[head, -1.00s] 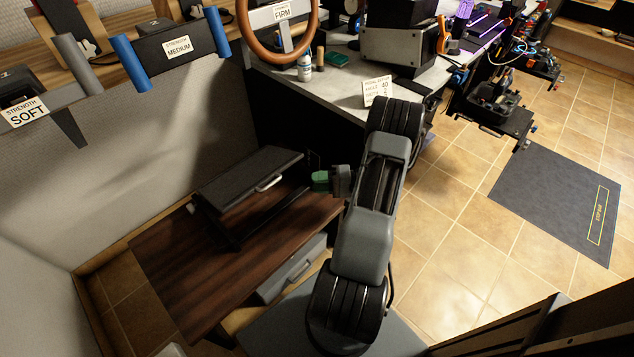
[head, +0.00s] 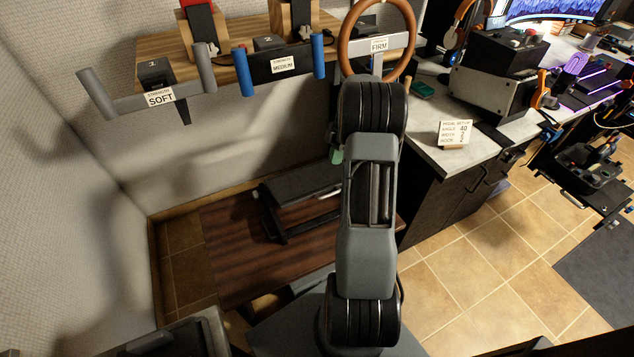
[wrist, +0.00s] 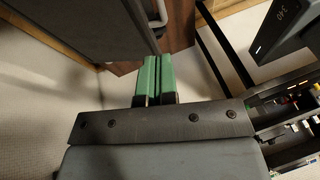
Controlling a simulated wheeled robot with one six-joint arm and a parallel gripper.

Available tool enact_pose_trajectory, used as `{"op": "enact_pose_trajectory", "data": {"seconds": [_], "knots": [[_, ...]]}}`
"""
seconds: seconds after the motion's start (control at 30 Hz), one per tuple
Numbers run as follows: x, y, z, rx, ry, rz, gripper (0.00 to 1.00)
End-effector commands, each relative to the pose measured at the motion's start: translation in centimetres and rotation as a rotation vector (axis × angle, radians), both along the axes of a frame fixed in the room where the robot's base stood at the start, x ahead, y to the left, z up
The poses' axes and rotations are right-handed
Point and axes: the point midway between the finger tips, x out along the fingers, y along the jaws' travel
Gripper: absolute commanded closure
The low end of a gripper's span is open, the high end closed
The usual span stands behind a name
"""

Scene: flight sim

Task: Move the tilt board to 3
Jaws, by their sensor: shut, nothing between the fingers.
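The tilt board appears to be the dark flat panel (head: 298,184) low over a dark wooden base (head: 240,265), set at a slant. A pale bar handle (head: 328,193) sits on its near edge, close to my arm. In the wrist view a dark panel (wrist: 95,35) fills the upper left, with a metal handle (wrist: 158,18) at its edge. My gripper (wrist: 153,62) has green fingers pressed together, empty, just below that handle in the picture; any contact is unclear. In the head view my arm hides most of the gripper, with only a green bit showing. No tilt scale is readable.
A card (head: 454,133) on the grey desk (head: 425,150) reads angle 40; its smaller lines are hard to read. Yokes labelled soft, medium and firm hang above, with a brown steering wheel (head: 345,45). A pale partition stands behind the board. Tiled floor (head: 480,260) is open at right.

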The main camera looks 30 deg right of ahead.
Motion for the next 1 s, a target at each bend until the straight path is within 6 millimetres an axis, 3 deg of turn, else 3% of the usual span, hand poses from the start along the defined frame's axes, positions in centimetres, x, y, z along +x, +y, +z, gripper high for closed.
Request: {"op": "enact_pose_trajectory", "data": {"seconds": [0.17, 0.7, 1.0], "knots": [[-0.2, -0.9, -0.5, -0.027, -0.036, 0.122, 1.00], [-1.4, 1.8, -7.4, -0.018, -0.042, 0.143, 1.00], [-1.8, 2.5, -9.5, -0.019, -0.042, 0.141, 1.00]]}}
